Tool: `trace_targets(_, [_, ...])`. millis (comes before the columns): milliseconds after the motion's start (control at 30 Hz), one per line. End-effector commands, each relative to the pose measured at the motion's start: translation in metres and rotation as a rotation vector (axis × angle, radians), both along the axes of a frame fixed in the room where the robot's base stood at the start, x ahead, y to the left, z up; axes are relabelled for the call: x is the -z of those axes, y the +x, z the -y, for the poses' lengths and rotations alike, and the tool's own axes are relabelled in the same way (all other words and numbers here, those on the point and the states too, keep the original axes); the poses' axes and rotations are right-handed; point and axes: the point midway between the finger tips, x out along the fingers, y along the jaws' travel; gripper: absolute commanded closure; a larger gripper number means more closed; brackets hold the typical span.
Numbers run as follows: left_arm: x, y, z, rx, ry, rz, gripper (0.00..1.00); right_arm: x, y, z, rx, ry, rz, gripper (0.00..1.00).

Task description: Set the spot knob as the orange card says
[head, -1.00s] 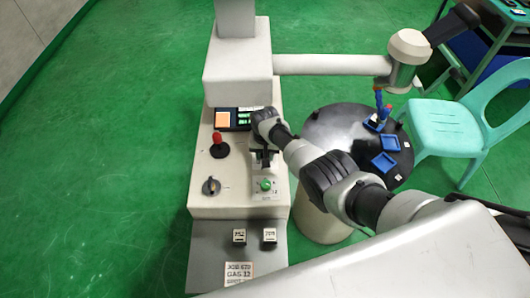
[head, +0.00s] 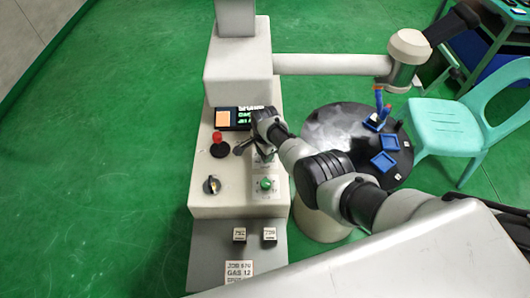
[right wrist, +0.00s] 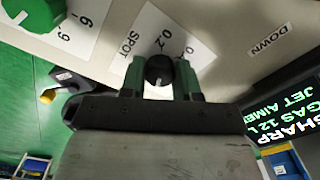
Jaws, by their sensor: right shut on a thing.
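The spot knob (right wrist: 159,72) is black and sits beside a white plate (right wrist: 140,35) marked SPOT with small figures, in the right wrist view. My right gripper (right wrist: 160,78) has its green-padded fingers on either side of the knob and is shut on it. In the head view my right gripper (head: 262,150) is at the column's panel and hides the knob. The orange card (head: 222,118) stands beside the screen; its writing is too small to read. The screen (right wrist: 285,110) shows SHARP, GAS 12 and JET AIMED in part. My left gripper is out of view.
A green knob (head: 265,184), a dark knob (head: 212,185) and a red-topped stick (head: 217,138) are on the same panel. A white job card (head: 239,270) lies on the lower step. A round black table (head: 335,130) with blue trays stands right, beside a turquoise chair (head: 450,125).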

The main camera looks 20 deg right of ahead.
Motion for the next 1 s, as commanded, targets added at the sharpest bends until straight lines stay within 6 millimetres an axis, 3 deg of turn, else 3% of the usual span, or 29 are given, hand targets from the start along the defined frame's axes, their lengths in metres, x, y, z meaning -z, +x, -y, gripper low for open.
trace_targets(600, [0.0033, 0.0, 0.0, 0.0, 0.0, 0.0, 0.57, -0.0025, 0.0028, 0.0005, 0.575, 0.0, 0.007, 0.92])
trace_targets(1000, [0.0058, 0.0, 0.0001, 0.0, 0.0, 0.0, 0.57, -0.0031, 0.0034, 0.0012, 0.832, 0.0, 0.008, 0.92])
